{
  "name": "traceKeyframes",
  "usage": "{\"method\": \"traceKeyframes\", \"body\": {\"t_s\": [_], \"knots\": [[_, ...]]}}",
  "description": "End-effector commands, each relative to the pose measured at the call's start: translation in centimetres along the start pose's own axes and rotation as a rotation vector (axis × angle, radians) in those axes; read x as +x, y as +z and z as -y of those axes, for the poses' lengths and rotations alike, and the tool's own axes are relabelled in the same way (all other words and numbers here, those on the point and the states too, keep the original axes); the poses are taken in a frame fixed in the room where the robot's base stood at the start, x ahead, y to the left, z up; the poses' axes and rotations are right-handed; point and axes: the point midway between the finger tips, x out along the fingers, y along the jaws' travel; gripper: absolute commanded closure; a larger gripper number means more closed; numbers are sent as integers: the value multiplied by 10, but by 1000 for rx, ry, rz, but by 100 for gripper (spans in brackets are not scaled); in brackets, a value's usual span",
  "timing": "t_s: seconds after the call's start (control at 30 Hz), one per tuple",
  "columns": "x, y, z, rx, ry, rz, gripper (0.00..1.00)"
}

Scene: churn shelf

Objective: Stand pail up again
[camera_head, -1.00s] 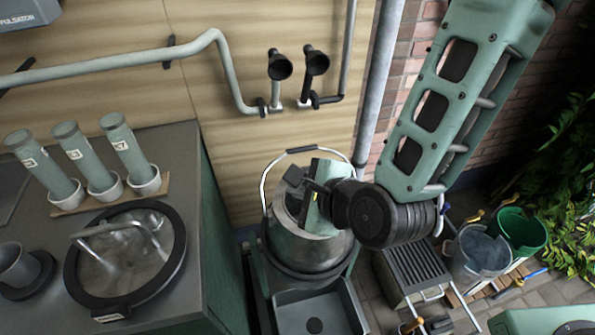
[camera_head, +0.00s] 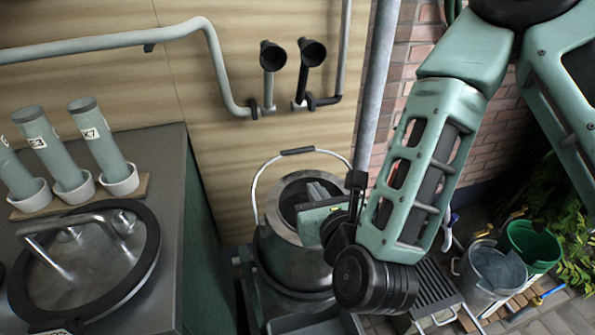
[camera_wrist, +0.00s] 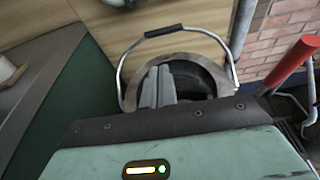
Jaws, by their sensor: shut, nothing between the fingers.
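A metal pail (camera_head: 285,262) with a dark grip on its raised wire handle stands about upright on a low stand beside the counter. Its open mouth faces up. In the wrist view the pail's rim (camera_wrist: 136,88) and raised handle show ahead of the fingers. My gripper (camera_head: 316,192) is shut and empty at the pail's mouth. Its shut fingers (camera_wrist: 167,84) overlap the left of the opening in the wrist view. I cannot tell whether the tips are inside the mouth or above it. My wrist hides the pail's right side.
A counter with a round lid (camera_head: 90,265) and several capped tubes (camera_head: 98,135) stands at left. Wall pipes with two black cups (camera_head: 312,52) are behind. A grey bucket (camera_head: 492,268), a green bucket (camera_head: 532,243) and a slatted rack (camera_head: 435,290) are at right.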

Motion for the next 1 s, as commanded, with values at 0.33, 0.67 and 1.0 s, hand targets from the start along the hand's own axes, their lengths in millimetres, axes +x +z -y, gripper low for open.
{"method": "traceKeyframes", "body": {"t_s": [0.33,0.67,1.0], "knots": [[12,-7,0,-5,4,6,100],[77,-1,0,-6,3,1,100],[119,10,-1,-7,6,1,100]]}}
